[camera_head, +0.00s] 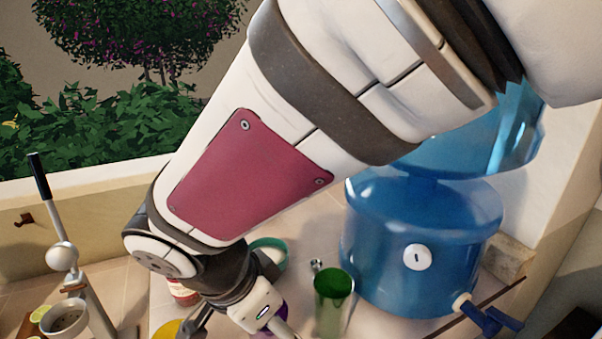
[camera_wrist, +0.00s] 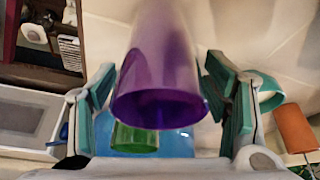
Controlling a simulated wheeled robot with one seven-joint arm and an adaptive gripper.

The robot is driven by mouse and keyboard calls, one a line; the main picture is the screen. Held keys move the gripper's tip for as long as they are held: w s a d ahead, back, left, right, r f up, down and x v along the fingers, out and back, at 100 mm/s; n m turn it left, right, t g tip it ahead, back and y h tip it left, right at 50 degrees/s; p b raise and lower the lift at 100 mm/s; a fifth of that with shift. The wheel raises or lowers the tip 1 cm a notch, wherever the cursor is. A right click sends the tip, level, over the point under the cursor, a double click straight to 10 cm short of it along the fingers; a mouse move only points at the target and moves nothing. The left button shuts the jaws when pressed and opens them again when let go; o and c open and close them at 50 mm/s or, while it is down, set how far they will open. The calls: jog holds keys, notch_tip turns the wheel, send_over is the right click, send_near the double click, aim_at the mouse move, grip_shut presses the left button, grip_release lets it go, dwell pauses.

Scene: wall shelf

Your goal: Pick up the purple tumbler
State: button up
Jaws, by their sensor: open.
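The purple tumbler (camera_wrist: 160,75) is in the middle of the wrist view, between the two teal-padded fingers of my gripper (camera_wrist: 165,105). The fingers are open, with a visible gap on each side of the tumbler. Its dark round rim faces the camera. In the head view my gripper (camera_head: 262,318) is at the bottom centre, and only a small purple patch of the tumbler (camera_head: 281,312) shows behind it. The rest of it is hidden by my gripper and the frame edge.
A green cup (camera_head: 332,300) stands just right of my gripper, with a large blue water dispenser (camera_head: 420,240) behind it. A teal-rimmed bowl (camera_head: 270,252) and a red jar (camera_head: 183,292) are close by. A lever press (camera_head: 62,256) and cut limes stand at left.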

jog(key=shift+f, duration=0.1)
jog(key=shift+c, duration=0.4)
jog(key=c, duration=1.3)
jog(key=shift+c, duration=0.4)
jog(key=shift+r, duration=0.2)
